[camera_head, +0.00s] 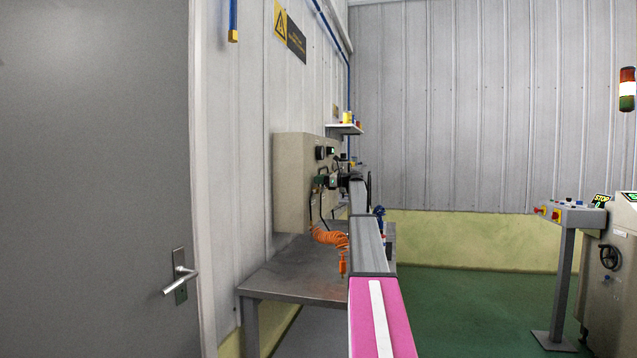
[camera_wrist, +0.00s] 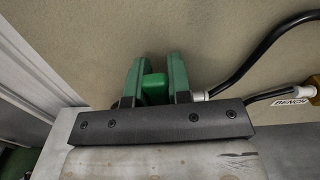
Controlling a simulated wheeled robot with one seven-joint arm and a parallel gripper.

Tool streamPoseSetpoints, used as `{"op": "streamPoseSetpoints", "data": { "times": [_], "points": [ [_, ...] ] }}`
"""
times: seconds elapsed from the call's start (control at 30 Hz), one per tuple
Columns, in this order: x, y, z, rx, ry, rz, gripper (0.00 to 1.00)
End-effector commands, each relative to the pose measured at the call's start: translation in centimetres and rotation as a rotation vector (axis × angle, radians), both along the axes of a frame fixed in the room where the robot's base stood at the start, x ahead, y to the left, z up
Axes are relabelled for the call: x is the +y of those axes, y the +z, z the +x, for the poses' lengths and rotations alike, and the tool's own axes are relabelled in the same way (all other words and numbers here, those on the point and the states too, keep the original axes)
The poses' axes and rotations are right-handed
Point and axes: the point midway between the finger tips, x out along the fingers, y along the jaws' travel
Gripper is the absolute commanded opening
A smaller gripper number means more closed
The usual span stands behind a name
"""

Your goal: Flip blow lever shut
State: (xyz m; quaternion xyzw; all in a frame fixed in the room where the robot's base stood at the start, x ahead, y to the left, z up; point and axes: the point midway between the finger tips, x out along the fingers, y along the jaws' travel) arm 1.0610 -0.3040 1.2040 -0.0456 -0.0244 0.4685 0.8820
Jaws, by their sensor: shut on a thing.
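In the wrist view, my gripper (camera_wrist: 154,64) has its two green fingers closed on a small green block between them, which looks like the blow lever (camera_wrist: 154,88). The fingers reach close to a beige panel face. Most of the lever and its pivot are hidden by the fingers and my dark gripper body, so I cannot tell its angle. In the head view, my gripper (camera_head: 331,181) is at the front of the beige wall cabinet (camera_head: 292,185), and my arm hides part of that area.
A black hose and a pipe labelled BENCH (camera_wrist: 291,102) are right of my gripper in the wrist view. A control stand (camera_head: 567,215) is at the right. Green floor between is clear.

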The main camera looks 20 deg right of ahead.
Motion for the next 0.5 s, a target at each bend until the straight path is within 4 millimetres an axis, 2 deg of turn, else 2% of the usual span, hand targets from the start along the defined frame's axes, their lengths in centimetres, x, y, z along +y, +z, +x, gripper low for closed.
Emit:
{"op": "streamPoseSetpoints", "data": {
  "times": [0.5],
  "points": [
    [-0.44,-0.08,0.50,0.101,-0.001,0.067,0.00]
  ]
}}
